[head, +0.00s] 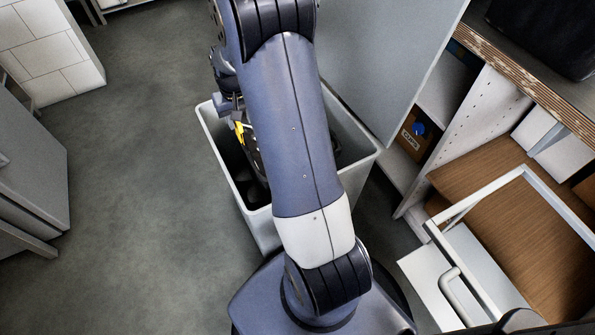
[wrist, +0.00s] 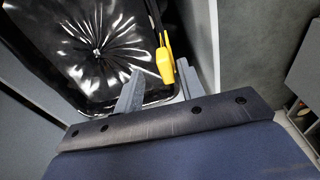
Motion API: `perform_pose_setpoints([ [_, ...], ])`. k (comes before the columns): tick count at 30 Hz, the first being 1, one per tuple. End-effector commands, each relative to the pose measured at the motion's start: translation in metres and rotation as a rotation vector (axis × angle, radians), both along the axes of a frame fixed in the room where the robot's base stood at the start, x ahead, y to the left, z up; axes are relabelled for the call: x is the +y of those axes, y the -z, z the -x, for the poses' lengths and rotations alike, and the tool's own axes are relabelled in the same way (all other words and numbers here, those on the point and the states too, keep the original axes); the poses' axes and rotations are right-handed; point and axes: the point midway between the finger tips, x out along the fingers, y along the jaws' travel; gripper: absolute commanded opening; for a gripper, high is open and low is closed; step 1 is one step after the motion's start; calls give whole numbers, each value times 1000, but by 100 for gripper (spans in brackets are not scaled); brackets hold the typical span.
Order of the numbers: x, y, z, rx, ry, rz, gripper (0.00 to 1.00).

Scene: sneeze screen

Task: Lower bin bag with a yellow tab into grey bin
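The grey bin (head: 209,122) stands on the floor, partly hidden behind my arm in the head view. The black, shiny bin bag (wrist: 85,45) fills the upper left of the wrist view, with creases gathered to a point. In the head view, dark bag material (head: 250,172) shows inside the bin. The yellow tab (wrist: 165,65) hangs on a dark strap at the bag's side, and also shows in the head view (head: 239,130). My gripper (wrist: 159,67) is open, its fingers spread either side of the tab, which lies nearer the right finger. Contact cannot be told.
A grey panel (head: 385,60) rises directly behind and right of the bin. A shelf unit (head: 490,105) and a white-framed drawer or tray (head: 470,205) stand at the right. Grey cabinets (head: 30,165) stand at the left. The floor (head: 140,190) left of the bin is clear.

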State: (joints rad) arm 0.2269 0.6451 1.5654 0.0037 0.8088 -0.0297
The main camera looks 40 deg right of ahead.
Motion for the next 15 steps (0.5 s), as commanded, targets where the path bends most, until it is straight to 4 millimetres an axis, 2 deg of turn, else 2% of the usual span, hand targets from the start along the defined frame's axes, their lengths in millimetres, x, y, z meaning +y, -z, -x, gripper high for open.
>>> perform_pose_setpoints([
  [4,1,0,1,4,2,-2,38],
  [7,0,-8,1,2,1,-1,38],
  [15,1,-61,7,-3,0,1,38],
])
